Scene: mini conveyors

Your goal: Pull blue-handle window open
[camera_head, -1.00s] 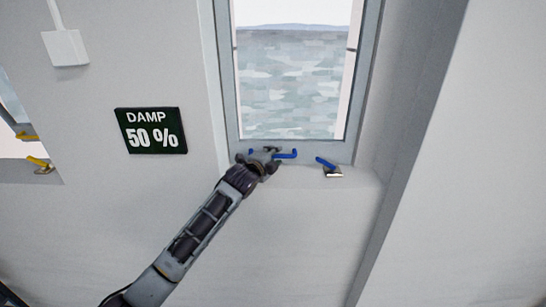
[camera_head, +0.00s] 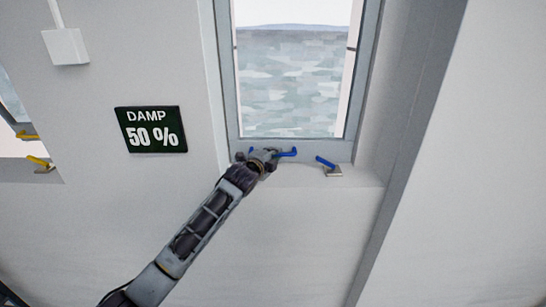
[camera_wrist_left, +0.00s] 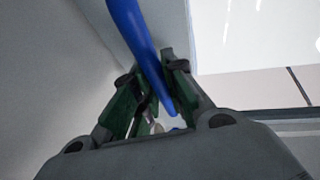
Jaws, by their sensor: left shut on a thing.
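The window (camera_head: 290,85) with a grey frame stands in the wall ahead and seems closed in its frame. Its blue handle (camera_head: 288,152) is at the bottom of the frame. My left gripper (camera_head: 268,156) is at the handle's left part and hides some of it. In the left wrist view the blue handle (camera_wrist_left: 140,45) runs between the two green-padded fingers of my left gripper (camera_wrist_left: 152,92), which are shut on it. My right gripper is not in view.
A second blue lever (camera_head: 326,162) on a small plate (camera_head: 333,172) sits on the sill to the right. Yellow handles (camera_head: 38,161) belong to another window at far left. A dark sign (camera_head: 151,129) reads DAMP 50 %. A white box (camera_head: 66,46) hangs on the wall.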

